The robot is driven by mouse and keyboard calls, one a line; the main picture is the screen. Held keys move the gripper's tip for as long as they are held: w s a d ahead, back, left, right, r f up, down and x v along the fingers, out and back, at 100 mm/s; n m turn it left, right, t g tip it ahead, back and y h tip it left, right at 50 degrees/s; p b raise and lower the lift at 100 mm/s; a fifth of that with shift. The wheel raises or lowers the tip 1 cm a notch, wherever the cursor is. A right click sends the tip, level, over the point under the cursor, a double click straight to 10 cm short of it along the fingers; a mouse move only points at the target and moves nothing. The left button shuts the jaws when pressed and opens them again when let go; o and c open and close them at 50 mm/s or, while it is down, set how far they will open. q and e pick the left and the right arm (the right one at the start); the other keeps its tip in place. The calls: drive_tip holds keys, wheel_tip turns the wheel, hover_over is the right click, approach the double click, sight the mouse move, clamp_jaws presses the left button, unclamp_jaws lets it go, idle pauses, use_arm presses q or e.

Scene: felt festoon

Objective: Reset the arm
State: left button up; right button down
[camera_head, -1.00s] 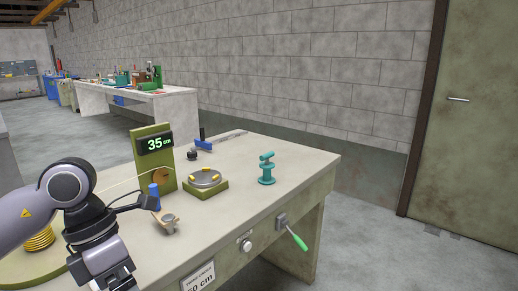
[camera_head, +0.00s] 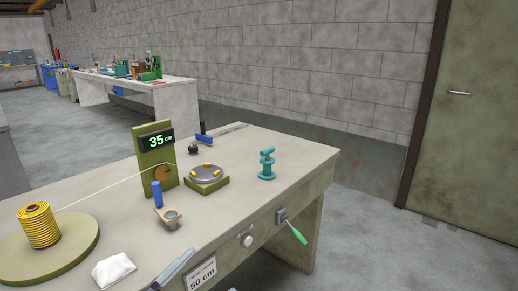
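No whole arm shows now. A grey slender part, seemingly of my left gripper (camera_head: 173,272), pokes in at the bottom edge by the bench front; its opening cannot be made out. My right gripper is not in view. On the bench (camera_head: 235,150), a yellow cord spool (camera_head: 39,225) stands on a round olive base (camera_head: 60,262). A blue-handled ring tool (camera_head: 168,215) is in front of the post.
A white crumpled item (camera_head: 113,270) lies near the front edge. A round grey fixture (camera_head: 206,173) and a teal stand (camera_head: 267,165) sit behind. A green-handled lever (camera_head: 296,232) juts from the front. A second bench (camera_head: 150,90) is far back.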

use_arm(q)
drive_tip(key=s+a+f+n+y, duration=0.1)
drive_tip(key=a+f+n+y, duration=0.35)
drive_tip(key=f+n, duration=0.2)
drive_tip(key=s+a+f+n+y, duration=0.2)
drive_tip(key=a+f+n+y, duration=0.1)
drive_tip(key=f+n+y, duration=0.4)
drive_tip(key=s+a+f+n+g+y+p, duration=0.1)
drive_tip(key=s+f+g, duration=0.4)
drive_tip(key=s+f, duration=0.5)
wheel_tip(320, 180, down, 3)
drive_tip(key=shift+a+r+n+y, duration=0.1)
drive_tip(key=shift+a+n+y, duration=0.6)
drive_tip(key=shift+a, duration=0.55)
drive_tip(key=shift+s, duration=0.1)
